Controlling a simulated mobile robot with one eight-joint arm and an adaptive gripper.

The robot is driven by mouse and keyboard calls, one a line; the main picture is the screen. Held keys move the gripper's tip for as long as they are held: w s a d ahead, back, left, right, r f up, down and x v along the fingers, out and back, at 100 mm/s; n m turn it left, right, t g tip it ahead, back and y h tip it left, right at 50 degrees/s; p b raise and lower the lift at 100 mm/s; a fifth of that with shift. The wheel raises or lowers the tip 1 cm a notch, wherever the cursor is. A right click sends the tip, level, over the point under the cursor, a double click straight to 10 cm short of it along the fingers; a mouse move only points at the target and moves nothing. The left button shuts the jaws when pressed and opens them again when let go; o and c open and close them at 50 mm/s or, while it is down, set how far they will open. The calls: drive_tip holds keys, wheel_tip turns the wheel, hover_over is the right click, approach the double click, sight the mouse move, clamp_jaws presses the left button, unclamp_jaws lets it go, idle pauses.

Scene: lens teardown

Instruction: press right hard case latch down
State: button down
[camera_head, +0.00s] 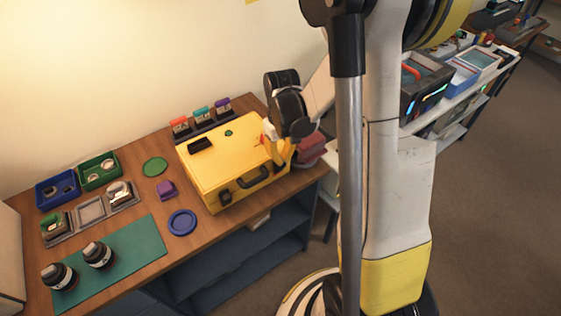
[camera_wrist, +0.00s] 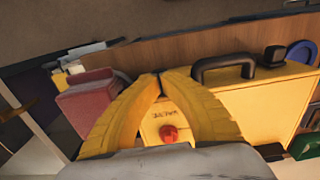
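The yellow hard case (camera_head: 222,165) stands closed on the wooden desk, with a dark handle (camera_head: 251,177) on its front. The handle also shows in the wrist view (camera_wrist: 224,66), with the dark left latch (camera_wrist: 272,54) beside it. The right latch cannot be made out; my fingers cover that part of the front edge. My gripper (camera_wrist: 157,76) has its yellow fingertips together, with nothing seen between them. In the head view my gripper (camera_head: 284,160) is at the case's right front corner. I cannot tell whether it touches the case.
A red box (camera_head: 310,150) stands close right of the case. A blue dish (camera_head: 182,222), a purple block (camera_head: 166,189) and a green disc (camera_head: 155,166) lie to the left. The desk's front edge is near.

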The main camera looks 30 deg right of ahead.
drive_tip(key=shift+f+b, duration=0.85)
drive_tip(key=shift+f, duration=0.15)
drive_tip(key=shift+r+p, duration=2.4)
drive_tip(key=shift+r, duration=1.15)
drive_tip(key=shift+a+r, duration=0.15)
drive_tip(key=s+a+r+t+b, duration=0.7)
drive_tip(key=s+a+b, duration=0.2)
drive_tip(key=s+a, duration=0.2)
drive_tip(key=shift+a, duration=1.1)
drive_tip(key=shift+w+r, duration=0.1)
